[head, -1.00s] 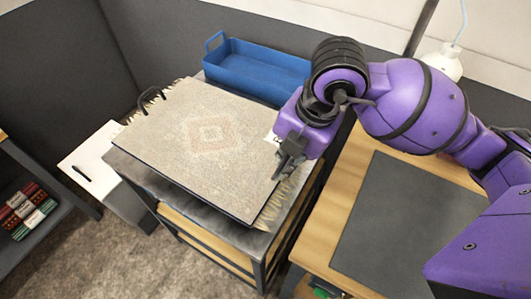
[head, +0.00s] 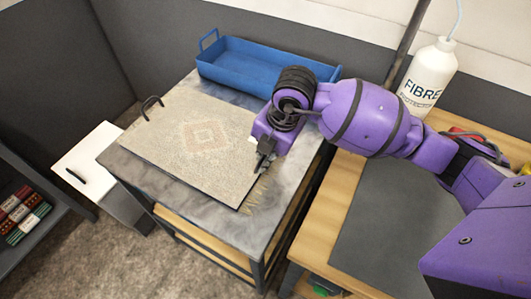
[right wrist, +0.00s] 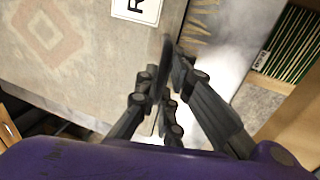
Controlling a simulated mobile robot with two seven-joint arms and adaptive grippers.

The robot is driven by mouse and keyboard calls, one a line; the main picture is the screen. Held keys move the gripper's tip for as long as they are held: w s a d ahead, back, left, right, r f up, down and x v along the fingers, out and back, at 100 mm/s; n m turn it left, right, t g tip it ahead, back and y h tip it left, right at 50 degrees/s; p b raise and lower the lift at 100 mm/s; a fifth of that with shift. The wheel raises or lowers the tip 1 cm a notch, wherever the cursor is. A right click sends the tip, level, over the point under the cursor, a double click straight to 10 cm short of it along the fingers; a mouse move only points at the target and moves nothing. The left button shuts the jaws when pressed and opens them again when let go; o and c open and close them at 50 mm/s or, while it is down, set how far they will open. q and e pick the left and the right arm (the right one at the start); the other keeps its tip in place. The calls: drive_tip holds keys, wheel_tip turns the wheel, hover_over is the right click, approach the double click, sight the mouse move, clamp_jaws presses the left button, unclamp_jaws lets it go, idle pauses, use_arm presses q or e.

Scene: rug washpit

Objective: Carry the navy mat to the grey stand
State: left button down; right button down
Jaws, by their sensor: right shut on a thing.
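A flat rectangular mat (head: 165,150) with a beige patterned top and a dark edge lies over the grey-topped stand (head: 284,178). No clearly navy surface shows. A black loop handle (head: 152,101) stands at its far left end. My right gripper (head: 264,162) is at the mat's right end, shut on a dark handle there. In the right wrist view the fingers (right wrist: 163,78) close around that handle, beside a white label (right wrist: 136,8) on the mat (right wrist: 95,55). Whether the mat's underside touches the stand cannot be told. My left gripper is out of view.
A blue tray (head: 262,72) stands at the stand's back edge. Pale fringe (head: 256,198) sticks out by the mat's right end. A wooden table with a dark grey sheet (head: 385,225) and a white bottle (head: 428,80) is at right. A white bench (head: 88,158) is at left.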

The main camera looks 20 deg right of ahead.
drive_tip(key=shift+r, duration=0.15)
drive_tip(key=c, duration=1.9)
unclamp_jaws()
drive_tip(key=shift+f, duration=0.2)
drive_tip(key=v, duration=1.2)
drive_tip(key=shift+p, duration=0.35)
drive_tip(key=shift+r, duration=0.1)
